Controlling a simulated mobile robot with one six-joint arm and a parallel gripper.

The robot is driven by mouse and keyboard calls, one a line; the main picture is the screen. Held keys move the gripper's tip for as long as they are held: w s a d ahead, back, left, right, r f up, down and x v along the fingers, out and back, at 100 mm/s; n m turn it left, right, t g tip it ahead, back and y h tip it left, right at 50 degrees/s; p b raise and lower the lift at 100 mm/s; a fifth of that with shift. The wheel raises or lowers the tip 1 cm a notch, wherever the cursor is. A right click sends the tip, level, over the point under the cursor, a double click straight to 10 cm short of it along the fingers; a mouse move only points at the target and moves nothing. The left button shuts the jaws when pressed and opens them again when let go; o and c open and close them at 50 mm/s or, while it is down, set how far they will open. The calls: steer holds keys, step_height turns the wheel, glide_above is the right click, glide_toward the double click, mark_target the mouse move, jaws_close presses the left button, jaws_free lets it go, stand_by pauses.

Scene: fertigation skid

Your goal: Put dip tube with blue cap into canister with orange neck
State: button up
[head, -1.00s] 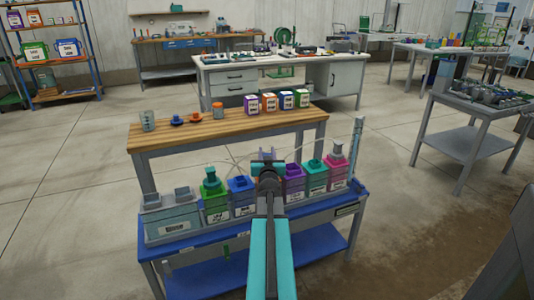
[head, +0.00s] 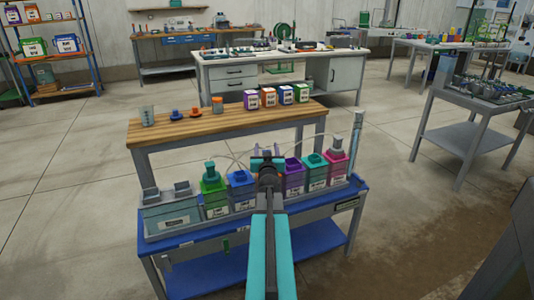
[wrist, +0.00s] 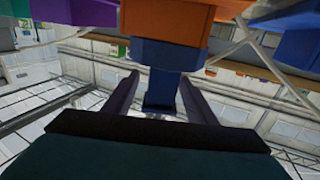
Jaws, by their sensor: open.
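My gripper (wrist: 161,90) is open in the wrist view, its dark fingers apart. A blue cap (wrist: 165,54) with a narrower blue grip part shows there against an orange body, the canister with the orange neck (wrist: 172,20). The grip part lies between the fingers in the picture, with a gap on each side; I cannot tell the depth. The wrist picture looks upside down. In the head view my gripper (head: 268,150) is over the row of canisters, and my arm hides the orange canister. The tube itself is not visible.
Close neighbours are the blue canister (head: 241,186) on the left and the purple canister (head: 292,183) on the right. Green (head: 214,192), teal (head: 315,175) and pink (head: 337,166) canisters stand farther out. A wooden shelf (head: 222,128) with several containers stands behind. Thin lines arch above the row.

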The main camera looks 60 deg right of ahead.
steer(key=shift+a, duration=0.1)
steer(key=shift+v, duration=2.85)
steer(key=p+v, duration=0.2)
steer(key=p, duration=0.3)
steer(key=shift+s+a+r, duration=0.15)
steer(key=shift+p, duration=0.55)
steer(key=p, duration=0.4)
steer(key=shift+s+a, duration=0.2)
steer(key=shift+a, duration=0.2)
steer(key=p+v, duration=0.1)
steer(key=p, duration=0.5)
steer(key=shift+s+a, duration=0.25)
steer(key=shift+a, duration=0.1)
steer(key=p+v, duration=0.2)
steer(key=shift+s+a+p, duration=0.25)
steer(key=shift+a+p, duration=0.05)
steer(key=shift+p, duration=0.1)
